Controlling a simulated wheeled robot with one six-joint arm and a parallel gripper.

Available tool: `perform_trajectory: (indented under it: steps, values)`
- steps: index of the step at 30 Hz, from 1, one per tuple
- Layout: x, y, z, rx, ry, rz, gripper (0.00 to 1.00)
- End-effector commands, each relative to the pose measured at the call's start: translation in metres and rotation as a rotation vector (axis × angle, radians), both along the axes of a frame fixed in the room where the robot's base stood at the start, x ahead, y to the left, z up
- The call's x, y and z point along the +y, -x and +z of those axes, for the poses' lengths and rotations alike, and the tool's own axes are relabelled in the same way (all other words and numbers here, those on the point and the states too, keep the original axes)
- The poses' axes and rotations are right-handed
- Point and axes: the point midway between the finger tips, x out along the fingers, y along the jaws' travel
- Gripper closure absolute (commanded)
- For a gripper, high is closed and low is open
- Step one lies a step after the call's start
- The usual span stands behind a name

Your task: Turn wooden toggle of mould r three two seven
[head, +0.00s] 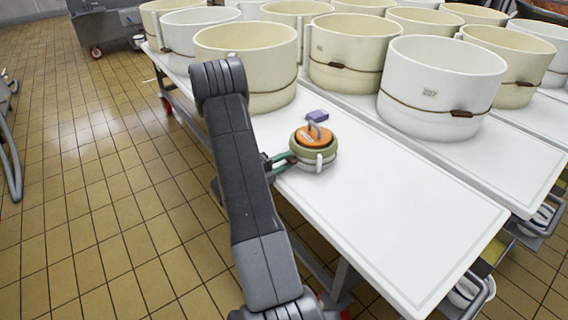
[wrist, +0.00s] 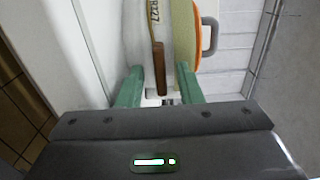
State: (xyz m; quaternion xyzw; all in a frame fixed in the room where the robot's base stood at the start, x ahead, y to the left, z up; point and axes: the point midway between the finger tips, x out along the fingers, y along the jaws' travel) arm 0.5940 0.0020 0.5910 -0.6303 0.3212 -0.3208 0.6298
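A small round mould (head: 316,167) stands on the white table, with a pale body, a green band and an orange top with a grey handle. In the wrist view the mould (wrist: 140,45) appears sideways, with a label that seems to end in 327, its first character unclear. Its brown wooden toggle (wrist: 160,70) lies between the fingers of my gripper (wrist: 159,80). The green fingers are apart, one on each side of the toggle; whether either touches it I cannot tell. In the head view my gripper (head: 283,159) is at the mould's left side, and the toggle is hidden.
The white table (head: 390,230) is bare in front of the mould. A purple block (head: 317,115) is just behind it. Large cream moulds (head: 247,60) and a white mould (head: 440,85) stand farther back. Tiled floor (head: 110,220) lies open to the left.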

Motion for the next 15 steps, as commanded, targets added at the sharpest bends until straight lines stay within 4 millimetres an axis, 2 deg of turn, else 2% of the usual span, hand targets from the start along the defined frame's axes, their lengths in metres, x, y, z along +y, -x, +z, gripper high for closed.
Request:
perform_trajectory:
  steps: [9,14,15]
  values:
    - [-0.002,-0.0016,0.0003,-0.001,-0.001,0.0,0.67]
    - [-0.002,-0.0016,0.0003,-0.001,-0.001,0.0,0.97]
    - [-0.002,-0.0016,0.0003,-0.001,-0.001,0.0,1.0]
